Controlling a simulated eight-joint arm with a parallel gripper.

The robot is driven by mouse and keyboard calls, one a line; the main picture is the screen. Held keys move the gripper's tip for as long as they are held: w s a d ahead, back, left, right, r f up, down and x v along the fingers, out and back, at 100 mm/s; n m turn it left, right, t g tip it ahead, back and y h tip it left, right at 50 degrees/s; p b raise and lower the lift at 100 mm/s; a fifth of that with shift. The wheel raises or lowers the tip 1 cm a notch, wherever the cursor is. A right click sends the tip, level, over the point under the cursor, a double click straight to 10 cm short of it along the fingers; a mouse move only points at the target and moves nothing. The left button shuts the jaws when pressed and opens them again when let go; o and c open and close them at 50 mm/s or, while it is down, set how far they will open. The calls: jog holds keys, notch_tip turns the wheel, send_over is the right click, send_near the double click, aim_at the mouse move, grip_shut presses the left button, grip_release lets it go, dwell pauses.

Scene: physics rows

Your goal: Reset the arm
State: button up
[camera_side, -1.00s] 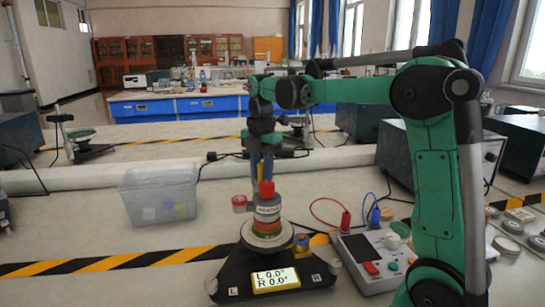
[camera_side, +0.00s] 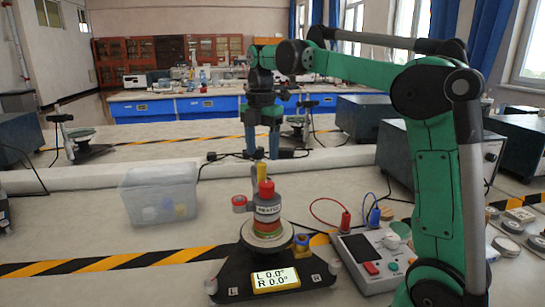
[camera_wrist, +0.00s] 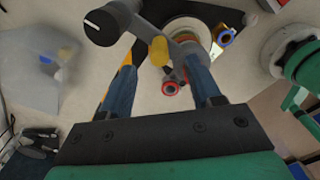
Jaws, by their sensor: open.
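My gripper (camera_side: 262,152) is open and empty in the side view. Its blue fingers point down above the apparatus on the table. The stack rests on a black base (camera_side: 240,278) with a display reading L 0.0° and R 0.0°.
A clear plastic bin (camera_side: 158,196) with small coloured items stands to the left. A control box (camera_side: 374,258) with red and blue leads sits to the right. Striped tape (camera_side: 110,262) crosses the table. Free table lies in front of the bin.

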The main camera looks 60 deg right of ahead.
jog(key=shift+r, duration=0.3)
jog(key=shift+s+a+m, duration=0.15)
jog(key=shift+a+m, duration=0.2)
jog(key=shift+m, duration=0.05)
jog(key=s+a+m, duration=0.1)
jog(key=m, duration=0.1)
jog(key=s+a+m+t, duration=0.1)
jog(key=a+m, duration=0.1)
jog(key=a+m+t, duration=0.1)
jog(key=m, duration=0.2)
jog(key=shift+s+a, duration=0.3)
jog(key=shift+s, duration=0.1)
jog(key=s+a+f+m+t, duration=0.5)
jog(key=a+f+m, duration=0.2)
jog(key=f+m, duration=0.2)
jog(key=shift+a+f+m, duration=0.15)
jog(key=shift+a+m, duration=0.05)
jog(key=shift+m, duration=0.5)
